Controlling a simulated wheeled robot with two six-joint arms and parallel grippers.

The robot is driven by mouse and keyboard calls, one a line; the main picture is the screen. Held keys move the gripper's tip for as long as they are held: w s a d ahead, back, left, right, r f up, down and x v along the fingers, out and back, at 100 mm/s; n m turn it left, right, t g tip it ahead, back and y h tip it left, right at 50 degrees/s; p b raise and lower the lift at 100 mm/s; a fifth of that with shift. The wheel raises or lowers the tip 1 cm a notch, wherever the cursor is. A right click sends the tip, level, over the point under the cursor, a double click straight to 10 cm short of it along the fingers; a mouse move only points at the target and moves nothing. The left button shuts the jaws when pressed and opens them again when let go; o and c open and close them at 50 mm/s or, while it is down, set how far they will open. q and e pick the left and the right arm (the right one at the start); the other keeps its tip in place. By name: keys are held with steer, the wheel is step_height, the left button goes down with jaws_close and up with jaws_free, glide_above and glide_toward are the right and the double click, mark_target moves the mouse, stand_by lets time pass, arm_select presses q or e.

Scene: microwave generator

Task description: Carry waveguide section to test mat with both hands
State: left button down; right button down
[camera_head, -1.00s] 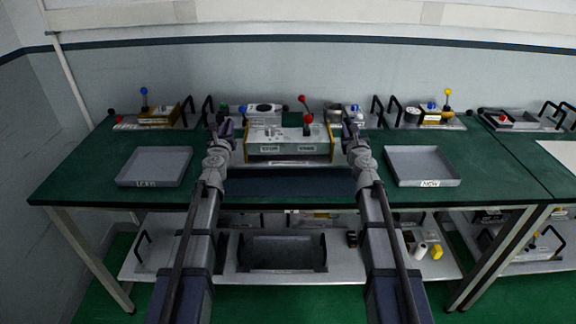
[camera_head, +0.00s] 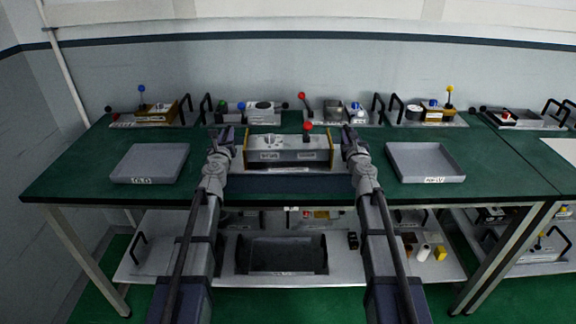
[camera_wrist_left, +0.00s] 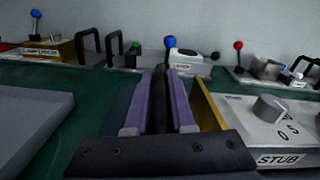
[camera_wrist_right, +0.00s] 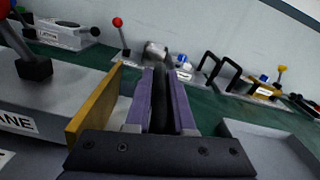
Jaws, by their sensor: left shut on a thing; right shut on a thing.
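The waveguide section (camera_head: 288,152) is a grey box with yellow end plates, dials, a red-knobbed lever and labels on its front. It is level between my grippers, in front of the back row of devices. My left gripper (camera_head: 222,137) is shut on the black handle (camera_wrist_left: 158,100) at its left end. My right gripper (camera_head: 350,137) is shut on the black handle (camera_wrist_right: 159,100) at its right end. The dark blue test mat (camera_head: 290,184) lies at the table's front edge, partly hidden behind the section. I cannot tell the exact gap below the section.
A grey tray labelled OLD (camera_head: 150,163) is on the left and a similar tray (camera_head: 426,163) on the right. Several devices with levers and black handles line the back. A lower shelf (camera_head: 340,277) holds a dark tray (camera_head: 282,255). The green table (camera_head: 80,160) is bare between these.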

arm_select(q)
steer(key=c, duration=1)
jaws_free()
arm_select(e)
steer(key=c, duration=1)
jaws_free()
steer(key=shift+s+a, duration=0.1)
arm_select(q)
steer(key=shift+o, duration=1.2)
arm_select(e)
steer(key=shift+o, duration=1.2)
arm_select(q)
steer(key=shift+s, duration=0.1)
steer(key=s, duration=1.2)
steer(key=shift+d, duration=0.15)
arm_select(e)
steer(key=shift+s, duration=0.1)
steer(key=s, duration=1.1)
steer(key=shift+s+d, duration=0.2)
steer(key=shift+s, duration=0.2)
